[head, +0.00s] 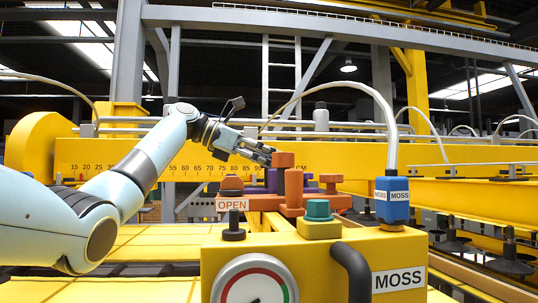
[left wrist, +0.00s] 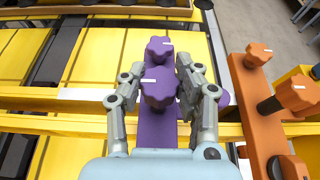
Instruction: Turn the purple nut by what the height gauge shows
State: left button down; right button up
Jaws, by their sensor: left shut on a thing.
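Two purple star-shaped nuts, a nearer one (left wrist: 160,88) and a farther one (left wrist: 158,50), stand on a purple bar (left wrist: 157,128) in the left wrist view. Each has a small white mark. My left gripper (left wrist: 160,80) has its fingers on both sides of the nearer nut and is shut on it. In the head view my left gripper (head: 268,155) reaches in behind an orange knob, which partly hides the purple parts (head: 312,186). I cannot make out a gauge marked for height. My right gripper is not in view.
An orange bar with orange knobs (left wrist: 297,94) runs close to the right of the purple bar. A yellow box labelled MOSS (head: 330,262) with a round dial (head: 254,285) stands in front. A centimetre scale (head: 110,168) runs along the yellow beam behind.

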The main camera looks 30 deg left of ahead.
pick_arm(q)
jog(key=shift+r, duration=0.1)
jog(key=c, duration=0.9)
grip_release()
jog(key=v, duration=1.2)
jog(key=shift+a, duration=0.1)
